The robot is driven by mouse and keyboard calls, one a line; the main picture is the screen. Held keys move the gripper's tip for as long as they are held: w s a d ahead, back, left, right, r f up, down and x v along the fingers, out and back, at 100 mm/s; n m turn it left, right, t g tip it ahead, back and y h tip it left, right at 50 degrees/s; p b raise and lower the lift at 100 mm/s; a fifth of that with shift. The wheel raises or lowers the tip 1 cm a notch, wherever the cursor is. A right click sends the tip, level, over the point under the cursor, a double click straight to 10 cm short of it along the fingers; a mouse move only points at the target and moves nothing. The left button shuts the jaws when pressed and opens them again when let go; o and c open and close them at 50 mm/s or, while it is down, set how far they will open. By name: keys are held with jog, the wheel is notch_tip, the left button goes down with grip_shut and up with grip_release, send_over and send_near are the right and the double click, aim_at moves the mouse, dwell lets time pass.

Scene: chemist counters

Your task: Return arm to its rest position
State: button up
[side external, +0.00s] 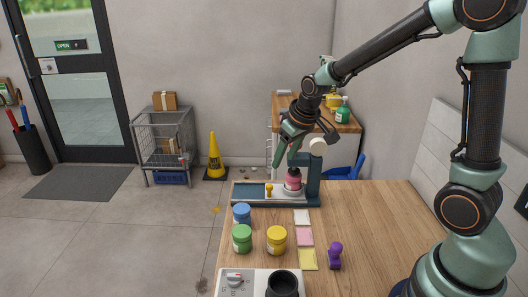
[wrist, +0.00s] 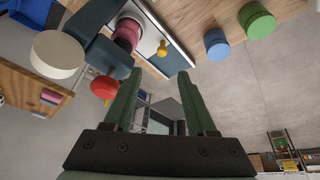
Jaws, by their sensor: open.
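My gripper (side external: 286,152) is open and empty, raised above the dark blue stand (side external: 313,184) at the far end of the wooden counter. Its two green fingers (wrist: 159,76) are spread apart in the wrist view, with nothing between them. A pink jar (side external: 293,182) stands on the stand's base below my gripper, apart from the fingers. It also shows in the wrist view (wrist: 127,33), near a red rounded top (wrist: 104,89). My arm reaches from the right over the counter and bends down at the wrist.
The stand's column carries a white disc (side external: 318,147). A yellow piece (side external: 269,189) is on its base. Blue (side external: 241,213), green (side external: 242,238) and yellow (side external: 277,239) jars, coloured pads (side external: 304,237) and a purple stamp-like object (side external: 335,255) lie nearer. The counter's right side is clear.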

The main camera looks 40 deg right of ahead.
jog(key=shift+r, duration=0.1)
jog(key=s+a+r, duration=0.2)
jog(key=s+r, duration=0.2)
jog(key=s, duration=0.3)
jog(key=s+a+r+t, duration=0.1)
jog(key=s+a+r, duration=0.2)
jog(key=s, duration=0.4)
jog(key=shift+s+r+y, duration=0.25)
jog(key=shift+r+y, duration=0.05)
jog(key=shift+r, duration=0.6)
jog(key=shift+a, duration=0.1)
jog(key=shift+c, duration=0.4)
